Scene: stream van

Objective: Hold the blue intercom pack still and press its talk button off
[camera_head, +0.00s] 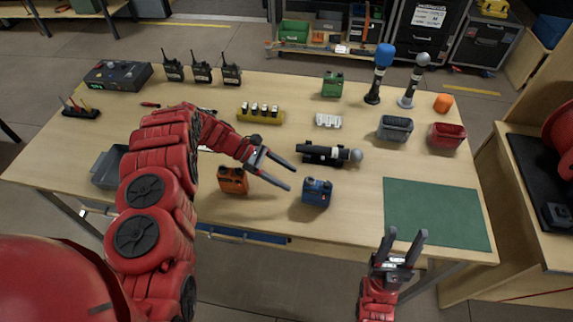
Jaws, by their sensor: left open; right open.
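The blue intercom pack (317,192) stands on the wooden table near its front edge, right of the orange pack. It has a small red spot on its front; I cannot make out which part is the talk button. My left gripper (291,177) is open and empty, reaching in from the left above the table, its fingertips pointing toward the blue pack from its upper left and apart from it in the picture. My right gripper (408,236) is open and empty at the table's front edge, right of the blue pack and just in front of the green mat.
An orange pack (232,180) stands close below my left arm. A black microphone (322,152) lies in a holder behind the blue pack. A green mat (432,213) lies at right. A green pack (332,84) is farther back.

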